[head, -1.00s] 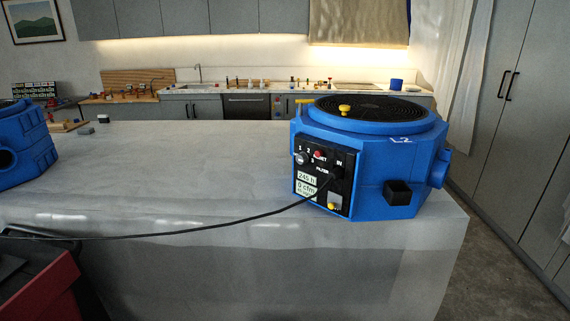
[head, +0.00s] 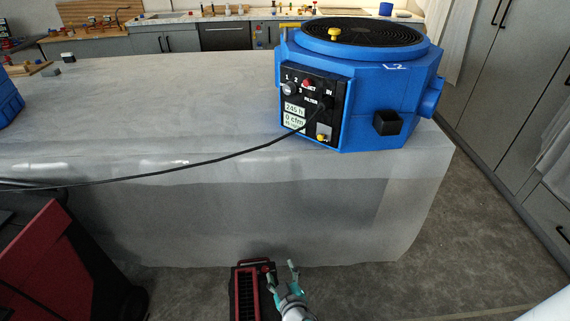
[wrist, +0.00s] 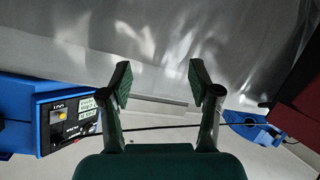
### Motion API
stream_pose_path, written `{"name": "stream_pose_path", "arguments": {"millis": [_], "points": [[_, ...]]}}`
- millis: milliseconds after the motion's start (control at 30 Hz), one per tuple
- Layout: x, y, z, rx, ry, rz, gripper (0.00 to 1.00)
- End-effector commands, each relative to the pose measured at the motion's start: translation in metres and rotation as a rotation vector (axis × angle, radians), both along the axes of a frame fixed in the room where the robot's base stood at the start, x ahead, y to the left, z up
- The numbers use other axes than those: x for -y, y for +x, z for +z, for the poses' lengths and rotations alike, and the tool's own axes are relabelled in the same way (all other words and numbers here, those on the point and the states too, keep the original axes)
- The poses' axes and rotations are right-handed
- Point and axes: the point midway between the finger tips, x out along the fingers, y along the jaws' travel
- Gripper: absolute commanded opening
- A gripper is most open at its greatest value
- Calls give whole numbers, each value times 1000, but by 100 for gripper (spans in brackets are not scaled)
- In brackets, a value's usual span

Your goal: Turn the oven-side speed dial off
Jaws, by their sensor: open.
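A blue air mover (head: 365,95) with a round black top grille stands at the right end of the covered counter. The dial's pointer is too small to read. My gripper (head: 283,273) is low in front of the counter, below the panel and well apart from it. In the wrist view my gripper (wrist: 160,80) is open and empty, with a blue unit's panel (wrist: 68,120) off to the left.
A black cable (head: 190,167) runs from the panel leftward across the counter front. Another blue unit (head: 8,103) shows at the left edge. A red and black case (head: 247,290) is on the floor beside my gripper. A red machine (head: 50,265) stands lower left. Floor is free at right.

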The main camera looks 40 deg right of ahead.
Motion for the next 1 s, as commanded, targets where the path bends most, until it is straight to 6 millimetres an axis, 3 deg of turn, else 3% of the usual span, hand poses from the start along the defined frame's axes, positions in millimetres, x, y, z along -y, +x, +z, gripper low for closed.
{"name": "stream_pose_path", "arguments": {"millis": [33, 267, 500, 667, 800, 1000], "points": [[7, 24, 9, 10, -17, -29, 62], [39, 107, 51, 40, -88, -189, 62], [72, 181, 125, 103, -144, -383, 62], [91, 220, 189, 161, -168, -526, 62], [106, 245, 251, 220, -180, -656, 62], [120, 263, 335, 308, -183, -824, 62]]}}
